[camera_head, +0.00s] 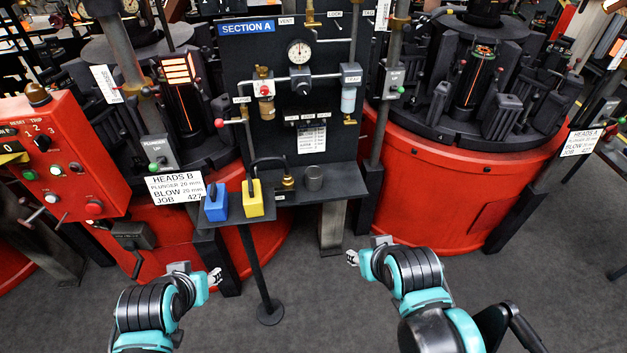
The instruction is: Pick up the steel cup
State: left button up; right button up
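A small grey cylinder that looks like the steel cup (313,178) stands upright on the right part of the dark shelf (335,191) below the Section A panel. My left gripper (214,278) is low at the left, below the shelf in the picture and apart from the cup. My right gripper (352,258) is below and to the right of the cup, apart from it. Both sets of fingers are too small to tell whether they are open or shut. I see nothing held in either.
A blue block (215,204) and a yellow block (252,199) with a dark hose stand left of the cup. A brass fitting (288,179) is close beside it. The gauge panel (255,95) rises behind. Red rotary machines (440,200) flank the shelf. Grey floor (330,310) is open in front.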

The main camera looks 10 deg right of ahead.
aim_at(314, 174)
jog(key=i+l+u, duration=0.1)
jog(key=l, duration=0.4)
jog(key=i+l+u, duration=0.15)
jog(key=l, duration=0.4)
jog(key=l+u, duration=0.1)
jog(key=l, duration=0.45)
jog(key=i+l+u, duration=0.3)
jog(key=i+l, duration=0.5)
jog(key=l, duration=0.1)
